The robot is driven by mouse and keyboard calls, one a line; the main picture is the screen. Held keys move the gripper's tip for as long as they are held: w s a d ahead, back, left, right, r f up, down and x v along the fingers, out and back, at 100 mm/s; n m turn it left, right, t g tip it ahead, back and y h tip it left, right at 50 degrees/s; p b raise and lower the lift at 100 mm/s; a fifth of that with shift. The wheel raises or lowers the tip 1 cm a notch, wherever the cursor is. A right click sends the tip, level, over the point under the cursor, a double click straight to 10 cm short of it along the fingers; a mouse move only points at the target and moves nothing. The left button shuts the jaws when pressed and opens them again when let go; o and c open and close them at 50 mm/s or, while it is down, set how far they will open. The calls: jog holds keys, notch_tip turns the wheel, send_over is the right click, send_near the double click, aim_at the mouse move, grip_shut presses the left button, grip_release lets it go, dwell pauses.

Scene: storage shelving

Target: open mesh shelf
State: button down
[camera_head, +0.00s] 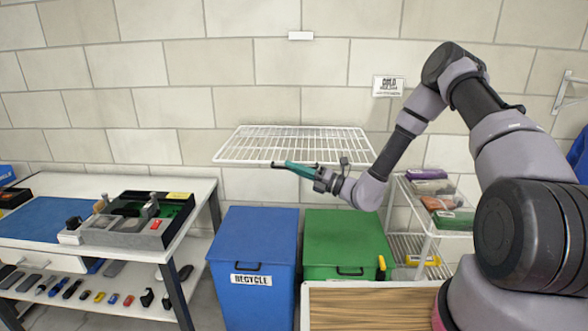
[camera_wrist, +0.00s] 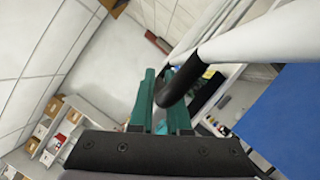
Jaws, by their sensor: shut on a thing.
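The white wire mesh shelf (camera_head: 345,145) is on the brick wall at the middle of the head view. It appears to stand out from the wall, roughly level. A black handle (camera_head: 278,166) shows at its front edge. My gripper (camera_head: 291,168) reaches in from the right, its teal fingers shut on that handle. In the wrist view the fingers (camera_wrist: 164,85) sit around the curved black handle (camera_wrist: 192,78), which joins a thick white bar (camera_wrist: 255,32). The fingertips' exact contact with the handle is partly hidden.
A blue recycle bin (camera_head: 251,240) and a green bin (camera_head: 345,240) stand below the shelf. A workbench (camera_head: 120,185) with trays and tools is at left. A white wire rack (camera_head: 432,230) with packages is at right. A wood-topped surface (camera_head: 365,306) is in front.

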dwell(0.4)
notch_tip(320, 180, up, 13)
jog(key=w+m+h, duration=0.1)
jog(key=w+m, duration=0.1)
jog(key=shift+f+m, duration=0.15)
jog(key=shift+m, duration=0.25)
jog(key=c, duration=1.2)
grip_release()
jog(key=shift+o, duration=0.2)
jog(key=shift+d, duration=0.1)
jog(key=v, duration=1)
jog(key=shift+s+d+f, duration=0.2)
jog(key=shift+d, duration=0.1)
